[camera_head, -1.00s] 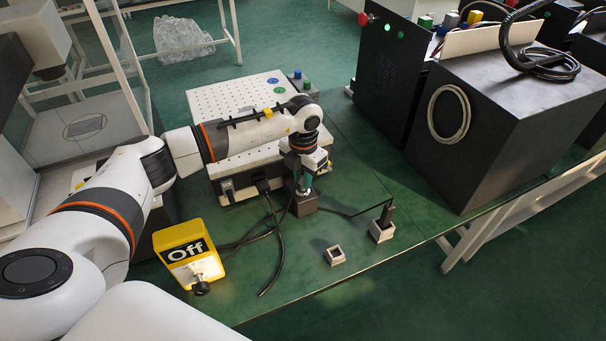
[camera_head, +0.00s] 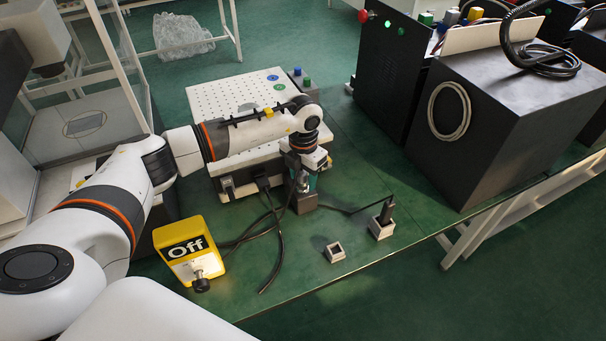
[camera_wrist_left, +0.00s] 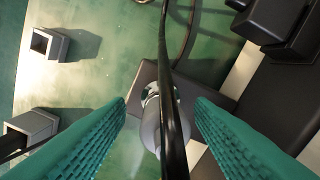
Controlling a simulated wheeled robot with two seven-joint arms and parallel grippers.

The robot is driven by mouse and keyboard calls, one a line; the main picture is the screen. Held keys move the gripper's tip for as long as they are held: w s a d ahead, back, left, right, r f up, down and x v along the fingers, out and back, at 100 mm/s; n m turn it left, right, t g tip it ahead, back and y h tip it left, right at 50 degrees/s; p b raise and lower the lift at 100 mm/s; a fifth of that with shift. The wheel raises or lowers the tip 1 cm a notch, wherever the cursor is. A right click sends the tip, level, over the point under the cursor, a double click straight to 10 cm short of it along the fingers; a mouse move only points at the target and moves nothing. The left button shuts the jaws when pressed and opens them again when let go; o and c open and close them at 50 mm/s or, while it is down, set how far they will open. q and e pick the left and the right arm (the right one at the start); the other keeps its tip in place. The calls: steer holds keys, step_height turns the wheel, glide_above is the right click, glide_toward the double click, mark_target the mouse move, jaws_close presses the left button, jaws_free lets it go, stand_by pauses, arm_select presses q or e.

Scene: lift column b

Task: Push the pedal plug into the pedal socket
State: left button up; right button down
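My left gripper (camera_head: 303,186) is above a dark grey block (camera_head: 305,203) at the front edge of the white perforated unit. In the left wrist view, its teal fingers (camera_wrist_left: 160,104) stand apart on either side of a silver plug-like part (camera_wrist_left: 151,128). Gaps show on both sides of that part. A black cable (camera_wrist_left: 171,60) passes between the fingers in front of it and hides some of it. The silver part is over the dark grey block (camera_wrist_left: 148,78); I cannot tell if it is seated there. My right gripper is not in view.
A small square-holed block (camera_head: 335,252) and a block holding a black upright part (camera_head: 381,231) stand to the right. A yellow "Off" box (camera_head: 180,236) and loose black cables (camera_head: 281,245) lie to the left. The white perforated unit (camera_head: 235,100) is behind.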

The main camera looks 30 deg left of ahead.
arm_select(q)
step_height(320, 180, up, 12)
steer(key=shift+r+b, duration=0.1)
steer(key=shift+b, duration=0.7)
steer(key=shift+f, duration=0.2)
